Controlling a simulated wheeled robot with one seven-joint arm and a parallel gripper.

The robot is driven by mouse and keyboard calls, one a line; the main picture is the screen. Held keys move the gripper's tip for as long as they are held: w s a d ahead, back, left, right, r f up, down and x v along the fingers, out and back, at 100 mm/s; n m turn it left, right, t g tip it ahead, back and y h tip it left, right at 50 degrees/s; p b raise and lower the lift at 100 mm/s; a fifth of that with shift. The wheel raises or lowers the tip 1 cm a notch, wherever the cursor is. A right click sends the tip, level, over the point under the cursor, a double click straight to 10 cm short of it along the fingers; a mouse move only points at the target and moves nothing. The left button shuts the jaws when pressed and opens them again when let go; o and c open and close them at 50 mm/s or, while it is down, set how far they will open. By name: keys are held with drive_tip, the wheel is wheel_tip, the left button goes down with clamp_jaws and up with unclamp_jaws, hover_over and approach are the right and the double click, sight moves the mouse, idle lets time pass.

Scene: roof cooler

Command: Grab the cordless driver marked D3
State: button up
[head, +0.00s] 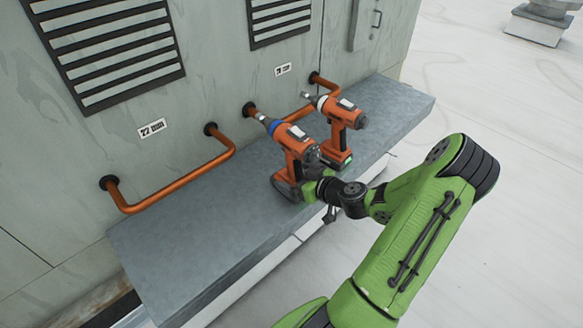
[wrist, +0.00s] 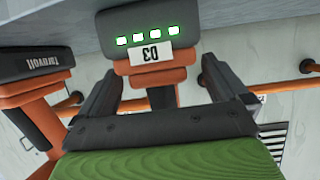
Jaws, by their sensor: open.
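The driver marked D3 (wrist: 150,57) fills the middle of the wrist view, upside down there, with a dark battery foot, lit green lamps and an orange handle. In the head view it appears to be the nearer orange driver with the blue collar (head: 294,143), upright on the grey ledge. My gripper (wrist: 161,84) is open, with one dark finger on each side of the D3 handle. Contact cannot be told. In the head view my gripper (head: 316,184) is at this driver's lower part, its fingers mostly hidden.
A second orange driver with a pale collar (head: 342,118) stands close by, farther along the ledge (head: 200,235). Its battery foot (wrist: 38,62) shows at the left of the wrist view. Copper pipes (head: 185,178) run along the wall behind. The near part of the ledge is clear.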

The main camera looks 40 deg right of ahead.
drive_tip(key=shift+c, duration=0.8)
clamp_jaws()
drive_tip(key=shift+r, duration=0.15)
